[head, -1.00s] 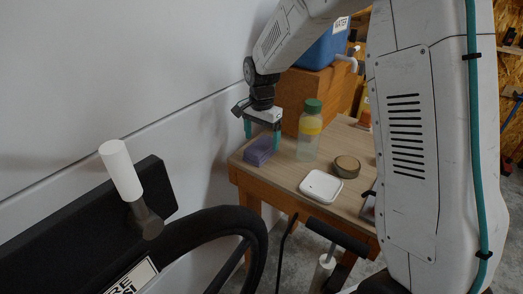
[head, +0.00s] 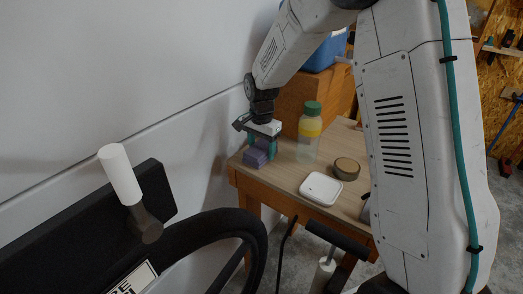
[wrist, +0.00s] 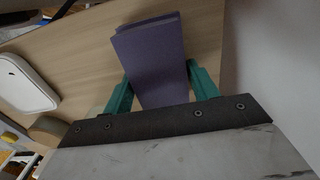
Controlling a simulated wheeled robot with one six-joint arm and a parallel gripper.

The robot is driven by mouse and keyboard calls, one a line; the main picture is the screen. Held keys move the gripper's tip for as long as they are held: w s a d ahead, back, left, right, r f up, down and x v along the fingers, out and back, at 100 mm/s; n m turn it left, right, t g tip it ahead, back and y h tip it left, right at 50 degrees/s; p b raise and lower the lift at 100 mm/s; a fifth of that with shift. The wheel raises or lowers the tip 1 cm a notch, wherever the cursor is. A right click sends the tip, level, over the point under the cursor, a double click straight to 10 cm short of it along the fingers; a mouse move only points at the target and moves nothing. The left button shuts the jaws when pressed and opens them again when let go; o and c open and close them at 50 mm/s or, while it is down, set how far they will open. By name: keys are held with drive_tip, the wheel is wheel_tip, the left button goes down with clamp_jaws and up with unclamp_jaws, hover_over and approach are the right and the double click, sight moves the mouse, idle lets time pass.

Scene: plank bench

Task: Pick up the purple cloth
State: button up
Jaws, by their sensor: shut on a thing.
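The purple cloth (head: 256,157) is a folded block at the left end of the plank bench (head: 284,184). It also shows between the teal fingers in the wrist view (wrist: 153,62). My gripper (head: 262,147) points down over it, with one finger on each side. The gripper is shut on the cloth, as the wrist view also shows (wrist: 160,88). The cloth appears to be at or very near the bench top; I cannot tell whether it touches.
A bottle with a green cap (head: 309,132) stands just right of the gripper. A white square item (head: 321,189) and a small round tin (head: 346,169) lie farther right. A wooden box (head: 303,98) bearing a blue container (head: 327,52) stands behind. A white wall rises at the left.

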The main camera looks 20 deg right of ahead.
sight(261, 147)
drive_tip(key=shift+r, duration=0.15)
drive_tip(key=shift+r, duration=0.25)
drive_tip(key=r, duration=0.3)
drive_tip(key=shift+s+a, duration=0.1)
drive_tip(key=shift+s, duration=0.1)
drive_tip(key=s+a, duration=0.2)
drive_tip(key=s, duration=0.5)
drive_tip(key=s+a+r, duration=0.1)
drive_tip(key=s+a, duration=0.2)
drive_tip(key=s, duration=0.4)
drive_tip(key=shift+s+a, duration=0.25)
drive_tip(key=shift+s, duration=0.05)
drive_tip(key=shift+r, duration=0.1)
drive_tip(key=o, duration=0.4)
drive_tip(key=shift+c, duration=1.5)
drive_tip(key=shift+r, duration=0.1)
